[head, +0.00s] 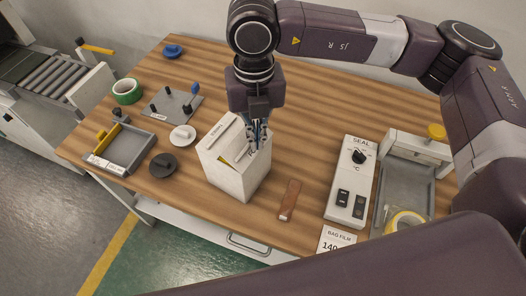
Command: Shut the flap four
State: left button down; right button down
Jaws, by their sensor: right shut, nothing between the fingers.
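A white carton (235,172) stands upright near the middle of the wooden table, with a small yellow mark on its front. Its top (232,143) shows pale flap panels with dark gaps between them. I cannot tell which flap is the fourth. My right gripper (258,140) points down at the right part of the carton's top. Its fingers are shut with nothing between them and hide part of that edge. I cannot tell whether they touch a flap. My left gripper is not in view.
A brown-handled tool (290,199) lies right of the carton, then a SEAL control box (351,185) and a grey sealing unit (405,190).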

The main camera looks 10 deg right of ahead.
aim_at(243, 138)
jog(key=shift+w+a+b, duration=0.5)
jog(key=shift+w+a, duration=0.8)
jog(key=shift+a, duration=0.05)
jog(key=shift+r, duration=0.15)
jog(key=shift+r+p, duration=1.45)
jog(key=shift+r, duration=1.95)
